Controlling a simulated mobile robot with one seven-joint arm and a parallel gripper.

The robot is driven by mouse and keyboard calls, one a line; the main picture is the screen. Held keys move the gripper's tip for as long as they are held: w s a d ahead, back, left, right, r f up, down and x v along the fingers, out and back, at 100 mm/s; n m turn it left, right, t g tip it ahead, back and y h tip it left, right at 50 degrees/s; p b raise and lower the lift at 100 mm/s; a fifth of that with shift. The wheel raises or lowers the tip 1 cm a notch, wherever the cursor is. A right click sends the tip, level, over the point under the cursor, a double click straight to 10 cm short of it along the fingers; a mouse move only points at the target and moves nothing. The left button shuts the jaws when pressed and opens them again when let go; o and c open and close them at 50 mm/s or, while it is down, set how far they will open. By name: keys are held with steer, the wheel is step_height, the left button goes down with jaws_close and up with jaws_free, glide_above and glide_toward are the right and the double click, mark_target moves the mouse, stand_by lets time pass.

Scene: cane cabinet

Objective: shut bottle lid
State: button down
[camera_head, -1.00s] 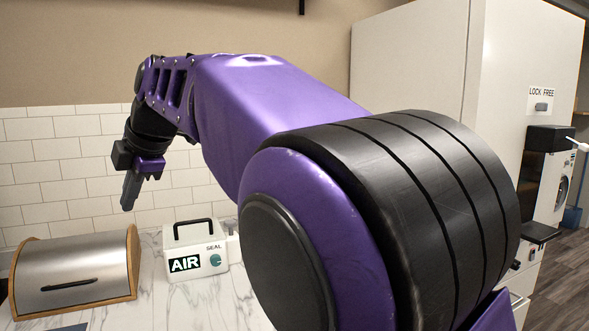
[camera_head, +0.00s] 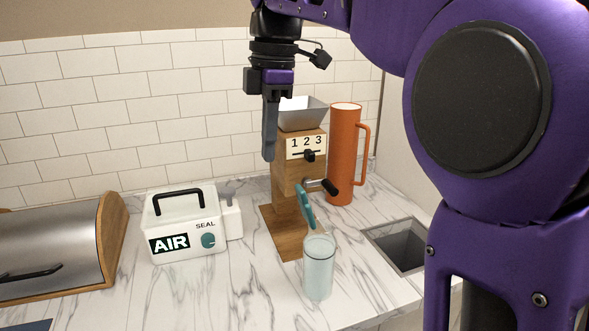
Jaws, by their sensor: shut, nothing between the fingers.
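The bottle (camera_head: 318,272) is a pale translucent blue-green cylinder standing upright on the marble counter, in front of the wooden grinder. Its teal lid (camera_head: 305,206) stands open, tilted up at the back left of the rim. My gripper (camera_head: 269,158) points down, shut and empty, above and to the left of the bottle and well clear of the lid. It appears in front of the grinder's left side in the picture.
A wooden grinder (camera_head: 289,178) with a crank and an orange jug (camera_head: 343,160) stand behind the bottle. A white AIR box (camera_head: 185,217) and a bread box (camera_head: 60,250) are at left. A square opening (camera_head: 402,246) lies right of the bottle.

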mark_target(305, 206)
steer(key=w+d+f+b, duration=0.1)
steer(key=d+f+b, duration=0.1)
steer(key=f, duration=0.6)
steer(key=shift+d+f, duration=0.4)
steer(key=shift+d, duration=0.5)
steer(key=shift+w, duration=0.1)
